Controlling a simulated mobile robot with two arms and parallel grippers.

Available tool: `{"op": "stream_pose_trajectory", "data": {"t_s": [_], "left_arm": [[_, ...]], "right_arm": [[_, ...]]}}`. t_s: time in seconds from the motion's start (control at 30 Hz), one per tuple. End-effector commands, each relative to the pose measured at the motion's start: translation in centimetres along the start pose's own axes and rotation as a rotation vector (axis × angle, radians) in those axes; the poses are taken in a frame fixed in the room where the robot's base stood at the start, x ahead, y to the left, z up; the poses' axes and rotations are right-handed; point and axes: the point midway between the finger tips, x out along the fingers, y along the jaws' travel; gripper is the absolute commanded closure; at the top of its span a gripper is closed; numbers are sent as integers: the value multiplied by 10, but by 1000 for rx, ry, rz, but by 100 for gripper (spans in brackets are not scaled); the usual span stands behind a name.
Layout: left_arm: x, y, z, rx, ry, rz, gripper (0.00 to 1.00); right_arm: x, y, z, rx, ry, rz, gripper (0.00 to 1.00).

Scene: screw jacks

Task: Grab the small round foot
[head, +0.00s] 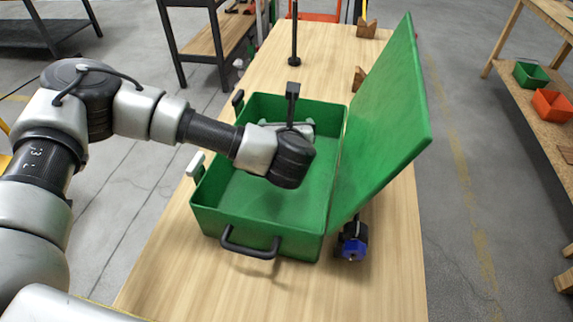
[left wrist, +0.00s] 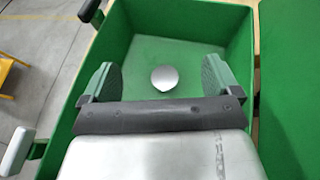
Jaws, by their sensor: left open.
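The small round foot (left wrist: 164,78) is a pale silver disc on the floor of the open green case (left wrist: 185,22). It shows in the left wrist view between the two finger pads of my left gripper (left wrist: 160,76), with a gap on each side. The fingers are apart and hold nothing. In the head view, my left arm reaches over the near left wall of the green case (head: 222,243), with the wrist above its inside. There the foot is hidden, and the fingers are mostly hidden behind the wrist. My right gripper is not in view.
The case's lid (head: 385,120) stands open on the right. A black handle (head: 250,248) is on the near wall. A blue and black part (head: 352,241) lies right of the case. A black post (head: 295,35) stands behind. The wooden table (head: 385,275) is clear in front.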

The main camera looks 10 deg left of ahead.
Motion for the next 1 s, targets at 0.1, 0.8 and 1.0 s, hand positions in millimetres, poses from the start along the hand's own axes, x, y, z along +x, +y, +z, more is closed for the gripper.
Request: {"op": "stream_pose_trajectory", "data": {"t_s": [0.1, 0.8, 1.0], "left_arm": [[16, 0, -39, 0, 1, 0, 9], [66, 0, -104, 0, -1, 1, 9], [98, 0, -104, 1, -2, 2, 9]], "right_arm": [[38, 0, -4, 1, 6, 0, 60], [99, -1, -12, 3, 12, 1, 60], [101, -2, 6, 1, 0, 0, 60]]}}
